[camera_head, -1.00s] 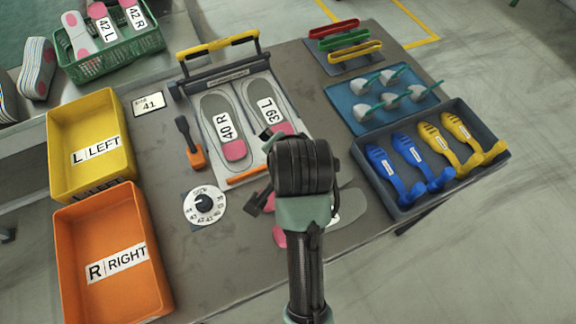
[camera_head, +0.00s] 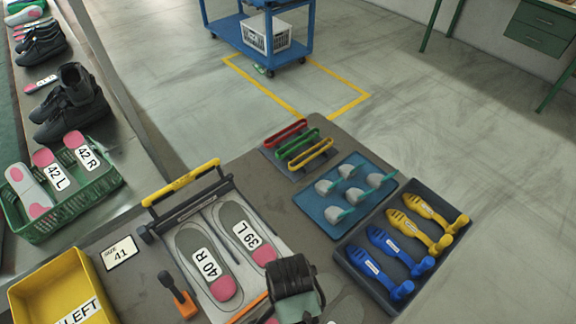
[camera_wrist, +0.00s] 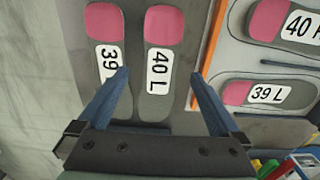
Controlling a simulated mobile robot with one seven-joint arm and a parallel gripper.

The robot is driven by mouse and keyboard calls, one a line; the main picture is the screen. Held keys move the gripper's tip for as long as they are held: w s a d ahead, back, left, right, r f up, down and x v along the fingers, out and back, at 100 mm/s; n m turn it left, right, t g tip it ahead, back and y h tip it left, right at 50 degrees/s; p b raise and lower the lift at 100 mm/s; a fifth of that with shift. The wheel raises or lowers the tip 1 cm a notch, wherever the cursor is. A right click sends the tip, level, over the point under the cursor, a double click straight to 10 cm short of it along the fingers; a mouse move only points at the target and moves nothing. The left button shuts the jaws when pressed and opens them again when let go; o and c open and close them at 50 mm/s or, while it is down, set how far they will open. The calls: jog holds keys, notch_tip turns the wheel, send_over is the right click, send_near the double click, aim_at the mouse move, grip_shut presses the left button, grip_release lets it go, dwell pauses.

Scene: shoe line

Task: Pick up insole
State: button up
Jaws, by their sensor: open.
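Two loose grey insoles with pink heels lie on the table in the wrist view: one labelled 40 L (camera_wrist: 155,95) and one labelled 39 (camera_wrist: 95,75) to its left. My gripper (camera_wrist: 161,77) is open and empty, with its fingers on either side of the 40 L insole in the picture; I cannot tell its height above it. The left finger overlaps the gap between the two insoles. In the head view my wrist hides most of the loose insoles, and my fingertips do not show. Insoles 40 R (camera_head: 200,255) and 39 L (camera_head: 242,232) lie in a fixture.
The fixture's yellow-handled bar (camera_head: 180,183) stands behind its insoles. A green basket (camera_head: 97,200) holds 42 L and 42 R insoles. A yellow bin (camera_head: 45,285) is at left. A blue tray (camera_head: 335,216) and a dark tray (camera_head: 350,262) of shoe forms are at right.

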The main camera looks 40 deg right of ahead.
jog(key=shift+d+f, duration=0.1)
jog(key=shift+f, duration=3.35)
jog(key=shift+c, duration=0.2)
jog(key=c, duration=1.2)
